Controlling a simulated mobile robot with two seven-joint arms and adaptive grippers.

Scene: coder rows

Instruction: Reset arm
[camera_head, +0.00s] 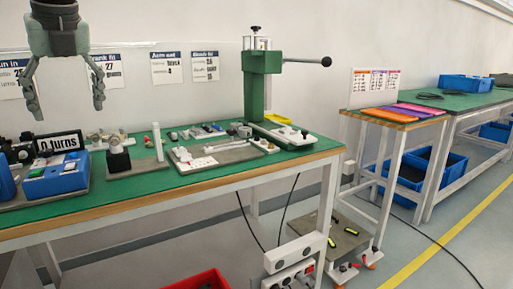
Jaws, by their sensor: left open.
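My left gripper (65,95) hangs at the upper left of the head view, pointing down. Its two dark grey fingers are spread apart with nothing between them. It appears in front of the wall, over the left part of the green-topped workbench (220,176). Its fingertips are apart from everything on the bench. My right gripper is not in view.
The bench holds a blue box (56,177), a black block (118,160), a grey tray (215,154) of small parts and a green press (262,85). A side table (392,116) stands to the right. A red bin (200,281) and a cable are on the floor.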

